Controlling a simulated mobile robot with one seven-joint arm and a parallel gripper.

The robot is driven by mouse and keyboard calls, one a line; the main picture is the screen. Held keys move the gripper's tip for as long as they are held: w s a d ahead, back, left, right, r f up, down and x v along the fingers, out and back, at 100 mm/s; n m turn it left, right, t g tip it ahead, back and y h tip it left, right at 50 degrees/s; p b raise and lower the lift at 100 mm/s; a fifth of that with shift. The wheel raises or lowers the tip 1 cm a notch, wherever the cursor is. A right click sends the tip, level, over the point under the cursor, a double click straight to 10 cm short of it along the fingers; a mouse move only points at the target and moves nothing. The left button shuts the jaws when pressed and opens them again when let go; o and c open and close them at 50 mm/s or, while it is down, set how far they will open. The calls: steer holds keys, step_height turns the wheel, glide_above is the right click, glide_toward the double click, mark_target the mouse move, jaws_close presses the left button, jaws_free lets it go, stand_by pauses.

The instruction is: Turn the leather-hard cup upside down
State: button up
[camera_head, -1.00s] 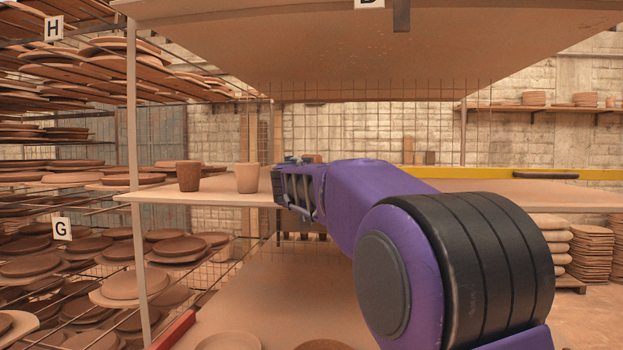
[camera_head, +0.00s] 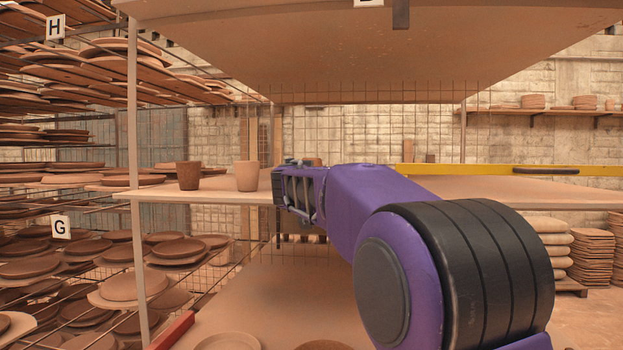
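Two cups stand on the middle shelf board (camera_head: 225,196), left of my gripper. The left cup (camera_head: 188,176) is dark brown, and the right cup (camera_head: 247,176) is paler, pinkish tan. Both have their wider end up. I cannot tell from the colour alone which is the leather-hard one. My gripper (camera_head: 281,186) is at the level of the board, just right of the paler cup with a small gap in the picture. My purple arm and wrist hide most of it, so its fingers and anything between them cannot be made out.
A shelf post (camera_head: 139,250) rises left of the cups. A large board (camera_head: 380,45) hangs above. Racks of plates (camera_head: 120,285) fill the left side. A reddish-brown thing (camera_head: 313,161) shows partly behind my arm. The lower board (camera_head: 270,290) holds round pieces at its front.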

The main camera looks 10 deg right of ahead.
steer(key=shift+f+b, duration=0.35)
steer(key=shift+b, duration=0.15)
steer(key=o, duration=1.3)
steer(key=shift+o, duration=0.2)
steer(key=shift+s+f, duration=0.1)
